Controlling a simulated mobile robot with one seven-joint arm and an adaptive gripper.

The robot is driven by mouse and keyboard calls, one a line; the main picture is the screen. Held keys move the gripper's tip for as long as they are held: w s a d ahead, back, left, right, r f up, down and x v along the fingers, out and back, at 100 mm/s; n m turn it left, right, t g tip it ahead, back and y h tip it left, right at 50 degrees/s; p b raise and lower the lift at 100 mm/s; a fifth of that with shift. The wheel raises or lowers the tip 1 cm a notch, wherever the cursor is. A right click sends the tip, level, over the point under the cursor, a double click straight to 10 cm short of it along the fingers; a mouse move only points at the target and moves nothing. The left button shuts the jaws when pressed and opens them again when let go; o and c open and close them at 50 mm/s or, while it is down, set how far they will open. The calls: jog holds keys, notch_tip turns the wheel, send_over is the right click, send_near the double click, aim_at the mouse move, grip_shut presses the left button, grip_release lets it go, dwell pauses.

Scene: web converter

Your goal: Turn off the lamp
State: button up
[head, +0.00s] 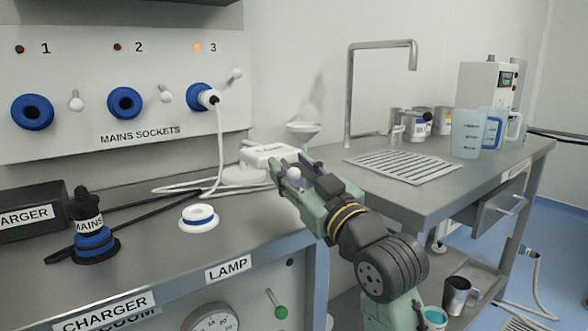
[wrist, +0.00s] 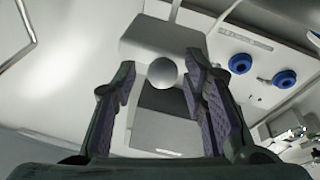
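The LAMP label (head: 228,269) is on the front edge of the left bench. A white cord runs from the white plug (head: 208,98) in socket 3 to a white box-like unit (head: 270,153) at the back of the bench. My gripper (head: 294,178) is at the bench's right end, in front of this unit. Its fingers are apart around a small white ball (head: 293,174). In the wrist view the ball (wrist: 162,73) lies between the finger pads, with gaps on both sides. What the ball is fixed to is hidden.
The mains panel (head: 120,60) carries white ball-ended levers; the light (head: 197,47) by 3 glows orange. A black MAINS plug (head: 92,230) and a white blue-ringed socket (head: 199,218) are on the bench. A sink counter (head: 400,200) with jugs stands right.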

jog(key=v, duration=1.2)
